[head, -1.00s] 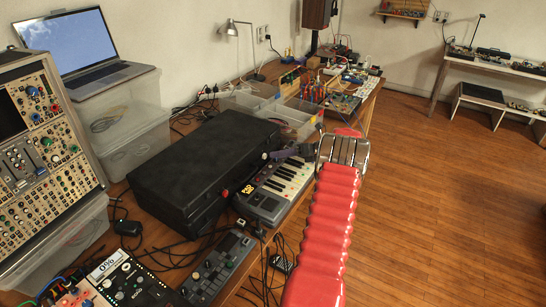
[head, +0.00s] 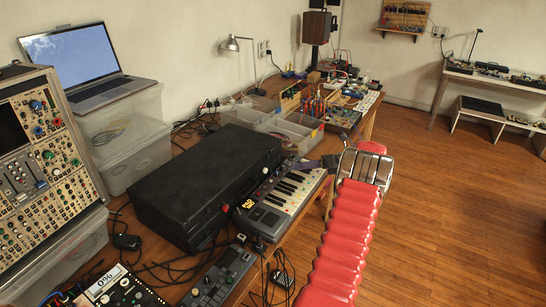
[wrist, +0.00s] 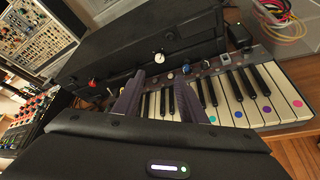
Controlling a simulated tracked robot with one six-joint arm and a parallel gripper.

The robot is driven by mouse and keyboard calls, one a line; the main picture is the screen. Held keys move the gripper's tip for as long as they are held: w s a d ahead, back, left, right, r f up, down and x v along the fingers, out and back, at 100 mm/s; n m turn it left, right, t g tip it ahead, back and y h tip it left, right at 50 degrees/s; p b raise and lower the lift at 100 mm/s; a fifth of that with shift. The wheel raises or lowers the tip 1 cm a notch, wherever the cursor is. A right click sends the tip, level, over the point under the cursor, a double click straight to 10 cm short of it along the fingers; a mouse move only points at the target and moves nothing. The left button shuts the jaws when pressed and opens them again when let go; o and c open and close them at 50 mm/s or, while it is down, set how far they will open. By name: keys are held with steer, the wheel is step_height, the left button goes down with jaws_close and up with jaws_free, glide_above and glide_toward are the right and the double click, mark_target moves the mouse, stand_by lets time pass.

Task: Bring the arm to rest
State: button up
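My red ribbed arm (head: 346,240) reaches forward over the right edge of the workbench in the head view, with a metal bracket at its far end. My gripper (head: 300,163) points left from there over the small keyboard (head: 285,190), partly hidden by the arm. In the wrist view my gripper (wrist: 160,84) shows two dark purple fingers, spread apart and with nothing between them. The keyboard (wrist: 222,98) lies beyond and below them. I cannot tell whether the fingertips touch anything.
A large black case (head: 205,180) lies left of the keyboard; it fills much of the wrist view (wrist: 140,50). Clear bins (head: 295,133), a lamp (head: 236,44), a laptop (head: 72,62) and a synth rack (head: 45,150) crowd the bench. Wooden floor (head: 455,200) at right is free.

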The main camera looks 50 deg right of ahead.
steer(key=shift+w+a, duration=0.1)
steer(key=w+a+r+n+g+y, duration=0.1)
steer(key=w+a+r+n+g, duration=0.1)
steer(key=w+a+r+n, duration=0.45)
steer(key=w+a+r+n+g, duration=0.1)
steer(key=w+a+r+g, duration=0.15)
steer(key=a, duration=0.65)
steer(key=w+a+r+n+g, duration=0.15)
steer(key=a+r+n, duration=0.3)
steer(key=a, duration=0.55)
steer(key=w+a+r+n+g, duration=0.1)
steer(key=a+r+n+g, duration=0.3)
steer(key=a, duration=0.6)
steer(key=s+a+r+n+h, duration=0.1)
steer(key=s+a+n, duration=0.25)
steer(key=a, duration=0.25)
steer(key=s+a+r+n+t+h, duration=0.1)
steer(key=s+a+n, duration=0.1)
steer(key=a+n, duration=0.3)
steer(key=s+a+n+h, duration=0.1)
steer(key=s+a+n, duration=0.2)
steer(key=a, duration=0.4)
steer(key=s+a+f+n+t+h, duration=0.1)
steer(key=s+a+f+n+h, duration=0.1)
steer(key=s+a+n, duration=0.8)
steer(key=shift+s+n+t, duration=0.3)
steer(key=shift+s+n, duration=0.75)
steer(key=shift+s, duration=0.5)
